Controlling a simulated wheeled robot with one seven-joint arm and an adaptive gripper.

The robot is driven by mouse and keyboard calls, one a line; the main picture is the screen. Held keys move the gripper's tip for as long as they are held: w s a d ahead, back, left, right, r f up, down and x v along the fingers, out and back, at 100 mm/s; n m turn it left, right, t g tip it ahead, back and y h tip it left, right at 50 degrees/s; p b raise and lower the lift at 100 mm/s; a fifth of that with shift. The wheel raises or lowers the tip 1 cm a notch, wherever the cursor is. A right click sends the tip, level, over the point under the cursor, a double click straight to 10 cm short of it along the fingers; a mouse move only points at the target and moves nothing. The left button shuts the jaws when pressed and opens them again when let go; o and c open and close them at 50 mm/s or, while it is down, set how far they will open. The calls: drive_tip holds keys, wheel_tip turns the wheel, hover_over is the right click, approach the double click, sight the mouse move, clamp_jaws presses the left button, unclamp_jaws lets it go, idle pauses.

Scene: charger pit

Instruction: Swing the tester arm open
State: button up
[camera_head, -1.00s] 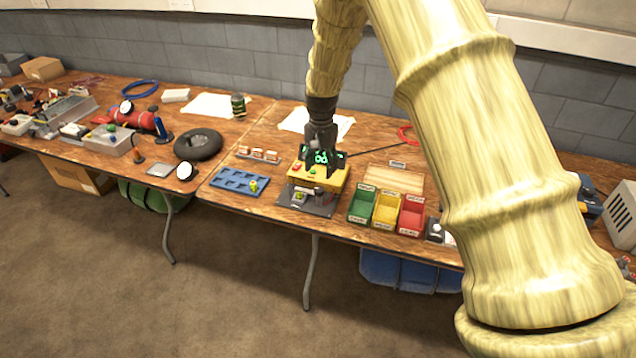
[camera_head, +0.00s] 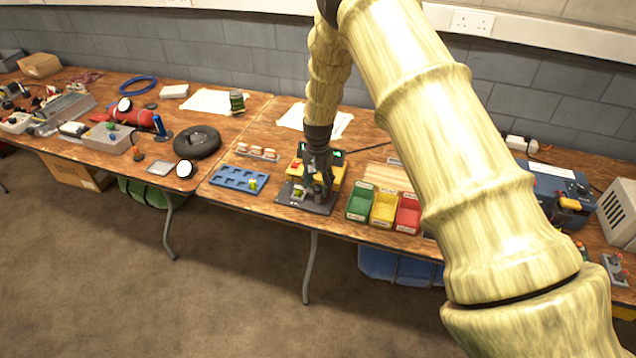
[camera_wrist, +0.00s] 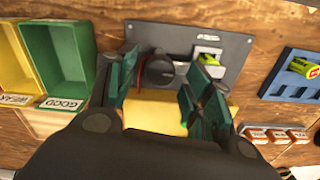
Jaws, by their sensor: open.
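The tester is a yellow box (camera_head: 333,181) on a dark grey base plate (camera_head: 318,207), at the front of the table between a blue tray and coloured bins. In the wrist view its grey plate (camera_wrist: 215,45) shows with a black round knob-like part (camera_wrist: 160,70) and a socket holding a small green-yellow piece (camera_wrist: 208,58). My gripper (camera_head: 318,190) points down over the front of the tester. In the wrist view my gripper (camera_wrist: 155,90) is open, with its green-padded fingers on either side of the black part. I cannot tell whether they touch it. The tester arm itself is not clearly distinguishable.
A blue tray (camera_head: 232,180) with a green-yellow piece stands to the left. Green (camera_head: 361,200), yellow (camera_head: 385,208) and red (camera_head: 408,214) bins stand close on the right. Small white-labelled blocks (camera_head: 258,152) lie behind the tray.

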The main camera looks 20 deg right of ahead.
drive_tip(key=shift+f, duration=0.4)
clamp_jaws()
